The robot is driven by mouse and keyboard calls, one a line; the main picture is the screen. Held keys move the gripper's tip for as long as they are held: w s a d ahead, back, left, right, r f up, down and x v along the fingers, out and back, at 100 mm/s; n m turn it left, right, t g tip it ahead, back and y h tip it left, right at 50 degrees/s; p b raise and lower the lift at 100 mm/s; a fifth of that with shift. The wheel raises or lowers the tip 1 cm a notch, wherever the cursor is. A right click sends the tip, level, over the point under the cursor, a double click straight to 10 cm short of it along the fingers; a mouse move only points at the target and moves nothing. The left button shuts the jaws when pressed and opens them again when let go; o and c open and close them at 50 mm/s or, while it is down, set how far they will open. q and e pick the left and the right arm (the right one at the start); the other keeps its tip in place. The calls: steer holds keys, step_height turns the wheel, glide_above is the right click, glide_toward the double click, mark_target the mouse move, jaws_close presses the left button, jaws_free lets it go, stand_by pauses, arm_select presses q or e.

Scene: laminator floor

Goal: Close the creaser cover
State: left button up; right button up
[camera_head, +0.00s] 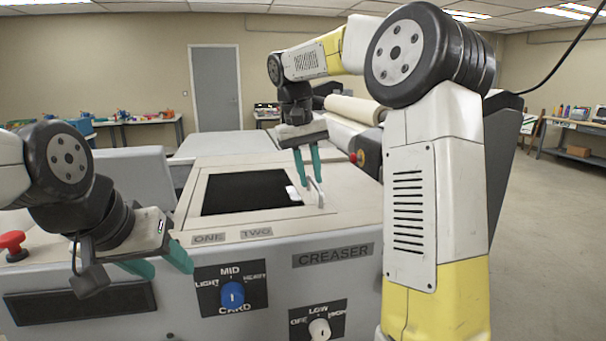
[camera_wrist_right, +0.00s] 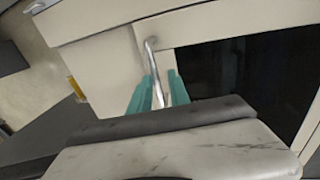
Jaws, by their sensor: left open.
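The creaser (camera_head: 330,240) is a pale machine with a framed black opening (camera_head: 245,192) in its top. A thin metal handle (camera_head: 320,195) stands on the pale panel to the right of the opening; the handle also shows in the right wrist view (camera_wrist_right: 150,50). My right gripper (camera_head: 310,185) points down at this handle, its teal fingers on either side of the bar. The fingers are apart, but whether they press on the bar is unclear. My left gripper (camera_head: 165,265) is open and empty at the creaser's front face. The cover's outline is hard to make out.
A blue knob (camera_head: 232,294) and a white knob (camera_head: 319,328) are on the front panels. A red button (camera_head: 12,242) is at the left. A large pale roll (camera_head: 355,108) lies behind. Open floor (camera_head: 545,220) is at the right.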

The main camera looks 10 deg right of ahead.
steer(key=shift+o, duration=0.7)
step_height(320, 180, up, 8)
steer(key=a, duration=0.1)
steer(key=shift+a+f, duration=0.15)
steer(key=shift+a, duration=0.1)
